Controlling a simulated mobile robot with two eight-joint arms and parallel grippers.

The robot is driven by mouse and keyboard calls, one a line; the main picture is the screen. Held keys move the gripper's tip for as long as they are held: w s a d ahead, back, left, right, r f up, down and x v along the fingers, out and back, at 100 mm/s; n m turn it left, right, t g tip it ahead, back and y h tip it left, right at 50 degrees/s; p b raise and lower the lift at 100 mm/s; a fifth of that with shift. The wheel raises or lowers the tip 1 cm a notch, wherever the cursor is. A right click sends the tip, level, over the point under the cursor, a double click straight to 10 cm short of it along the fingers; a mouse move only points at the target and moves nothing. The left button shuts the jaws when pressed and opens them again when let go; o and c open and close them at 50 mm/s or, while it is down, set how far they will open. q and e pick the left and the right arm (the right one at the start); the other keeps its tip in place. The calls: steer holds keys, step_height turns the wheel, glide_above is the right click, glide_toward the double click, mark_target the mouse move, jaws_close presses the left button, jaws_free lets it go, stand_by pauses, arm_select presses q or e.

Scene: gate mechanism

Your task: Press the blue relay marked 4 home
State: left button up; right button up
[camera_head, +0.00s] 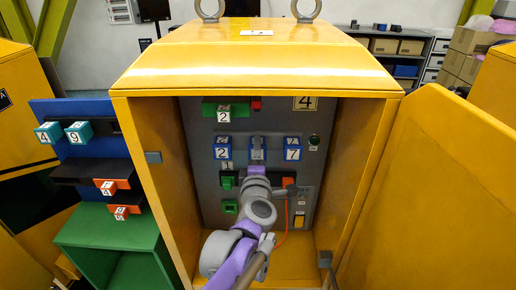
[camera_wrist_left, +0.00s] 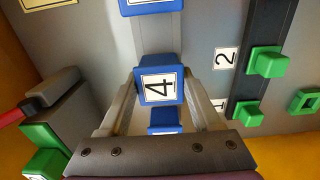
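The blue relay marked 4 (camera_wrist_left: 159,84) sits between the two fingers of my left gripper (camera_wrist_left: 164,82) in the left wrist view, with its numbered face toward the camera. The fingers lie against its two opposite sides, so the gripper appears shut on it. In the head view my left gripper (camera_head: 257,165) reaches into the open yellow cabinet, at the middle of the blue row on the grey panel (camera_head: 200,180). The relay (camera_head: 257,148) is partly hidden there. How deep it sits in its slot I cannot tell. My right gripper is not in view.
Blue relays marked 2 (camera_head: 222,150) and 7 (camera_head: 292,150) flank it closely. Green pieces (camera_head: 228,206) and a lever with a red cord (camera_head: 290,190) are below. Yellow side walls (camera_head: 160,190) and an open door (camera_head: 440,190) bound the space. Left shelves hold teal and orange blocks (camera_head: 78,131).

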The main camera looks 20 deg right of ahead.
arm_select(q)
steer(key=c, duration=0.7)
steer(key=shift+o, duration=0.2)
steer(key=shift+w, duration=0.2)
steer(key=o, duration=1.5)
steer(key=b+v, duration=0.1)
steer(key=v, duration=1)
